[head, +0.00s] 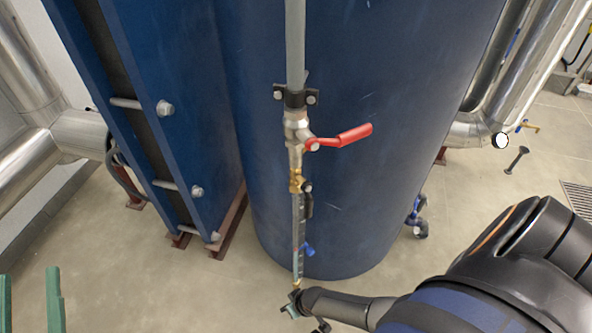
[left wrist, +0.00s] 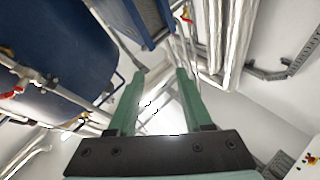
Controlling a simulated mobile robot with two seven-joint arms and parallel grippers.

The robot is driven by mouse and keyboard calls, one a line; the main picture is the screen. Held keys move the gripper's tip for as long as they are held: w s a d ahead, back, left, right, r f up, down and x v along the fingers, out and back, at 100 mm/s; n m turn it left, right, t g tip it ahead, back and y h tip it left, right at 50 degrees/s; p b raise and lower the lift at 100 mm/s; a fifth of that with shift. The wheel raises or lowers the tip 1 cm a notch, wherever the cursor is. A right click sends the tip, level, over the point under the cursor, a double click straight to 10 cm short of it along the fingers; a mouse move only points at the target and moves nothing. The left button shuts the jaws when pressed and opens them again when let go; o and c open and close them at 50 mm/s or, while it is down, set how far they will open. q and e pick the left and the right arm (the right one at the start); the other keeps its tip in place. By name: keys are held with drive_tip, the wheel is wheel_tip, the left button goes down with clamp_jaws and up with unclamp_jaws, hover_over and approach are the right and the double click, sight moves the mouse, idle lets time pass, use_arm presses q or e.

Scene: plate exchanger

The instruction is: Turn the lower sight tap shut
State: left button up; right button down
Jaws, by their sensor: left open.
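In the head view a thin vertical sight tube (head: 297,232) runs down the front of the blue tank, between brass fittings. A small blue lever (head: 308,250) sits beside its lower part. A dark fitting (head: 293,297) is at its foot. I cannot tell which of these two is the lower sight tap. My left gripper (head: 30,300) shows as two green fingers at the bottom left corner, well apart from the tube. In the left wrist view its fingers (left wrist: 161,73) are open with nothing between them. My right gripper does not show.
A red-handled valve (head: 340,137) sits higher on the pipe. The blue tank (head: 350,90) stands behind, with a blue plate frame (head: 180,100) left of it. A dark, blue-banded body fills the lower right. Bare floor (head: 150,280) lies at the lower left.

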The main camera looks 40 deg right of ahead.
use_arm(q)
wheel_tip(320, 180, down, 18)
drive_tip(key=s+n+g+y+p, duration=0.1)
drive_tip(key=n+g+y+p, duration=0.2)
drive_tip(key=g, duration=0.4)
drive_tip(key=shift+a+n+y, duration=0.35)
drive_tip(key=shift+n+y, duration=0.05)
drive_tip(key=shift+y, duration=0.4)
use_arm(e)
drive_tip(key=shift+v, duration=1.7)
